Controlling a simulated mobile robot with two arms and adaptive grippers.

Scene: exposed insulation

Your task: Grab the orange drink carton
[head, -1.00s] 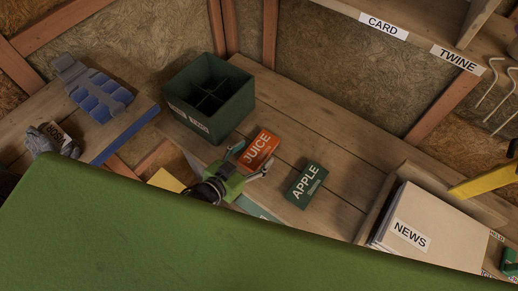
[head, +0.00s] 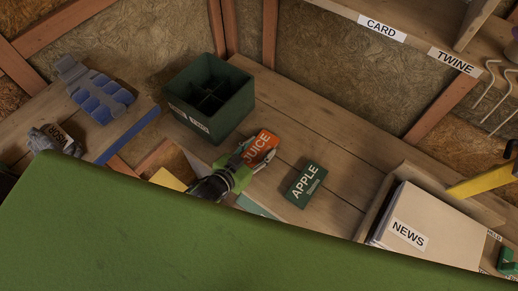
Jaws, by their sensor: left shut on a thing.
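The orange carton (head: 264,144), marked JUICE, lies on the wooden bench near the middle of the head view. My left gripper (head: 252,160) reaches up from below, its light grey fingers on either side of the carton's near part. The fingers are shut on the carton, and the green gripper body covers its lower left end. Whether the carton is lifted off the bench cannot be told. My right gripper is not in view.
A dark green carton marked APPLE (head: 305,185) lies close to the right. A green divided crate (head: 210,97) stands behind on the left. A box of papers marked NEWS (head: 409,233) stands at the right. Bare bench (head: 345,160) lies beyond the APPLE carton.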

